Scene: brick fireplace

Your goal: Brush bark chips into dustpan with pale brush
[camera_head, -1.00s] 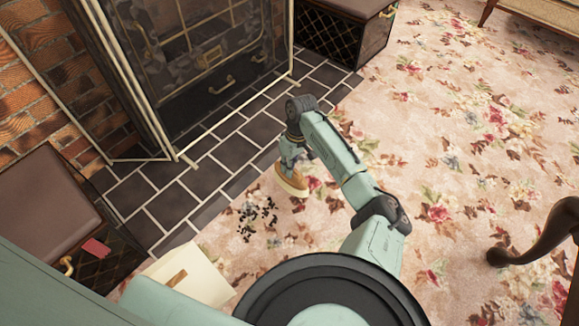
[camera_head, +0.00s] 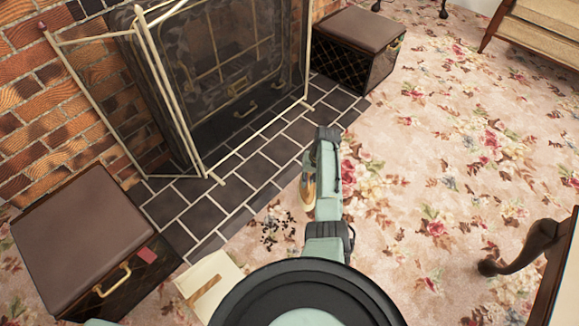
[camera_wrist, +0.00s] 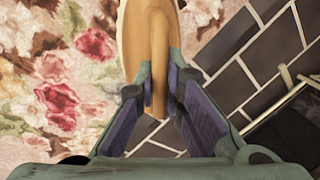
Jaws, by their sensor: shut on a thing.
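My gripper (camera_wrist: 161,82) is shut on the handle of the pale wooden brush (camera_wrist: 160,45) in the wrist view. In the head view the brush (camera_head: 308,187) hangs beside my arm, near the edge where the dark hearth tiles meet the carpet. Whether its bristles touch the floor is hidden. Dark bark chips (camera_head: 277,230) lie scattered on the carpet, below and left of the brush in the picture. The cream dustpan (camera_head: 222,268) with a brown handle lies on the carpet beyond the chips, at lower left, partly covered by my body.
A fireplace screen (camera_head: 205,100) stands on the dark tiles (camera_head: 195,213). Brown-topped boxes stand at left (camera_head: 80,225) and back right (camera_head: 362,40). A dark curved furniture leg (camera_head: 525,245) is at right. The floral carpet (camera_head: 430,170) between is open.

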